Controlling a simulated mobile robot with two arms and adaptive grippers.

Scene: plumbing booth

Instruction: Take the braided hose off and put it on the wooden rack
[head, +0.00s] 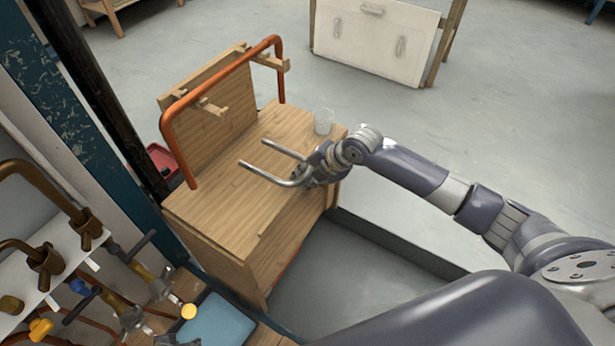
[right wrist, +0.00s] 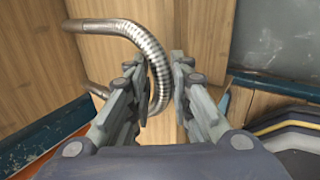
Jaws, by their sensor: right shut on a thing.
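My right gripper (head: 312,174) is shut on the braided hose (head: 272,176), a silvery U-shaped hose. Its two ends point left, over the top of the wooden bench. In the right wrist view the hose (right wrist: 158,70) passes between the fingers of the right gripper (right wrist: 153,72) and curves away to the left. The wooden rack (head: 221,124) is an upright board with pegs at the back of the bench. An orange copper pipe (head: 226,61) hangs across its pegs. My left gripper is not in view.
A clear cup (head: 323,121) stands on the bench (head: 217,210) near its far right corner. Brass valves and fittings (head: 131,318) crowd the lower left, beside a blue post (head: 146,226). The bench top's left part is clear.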

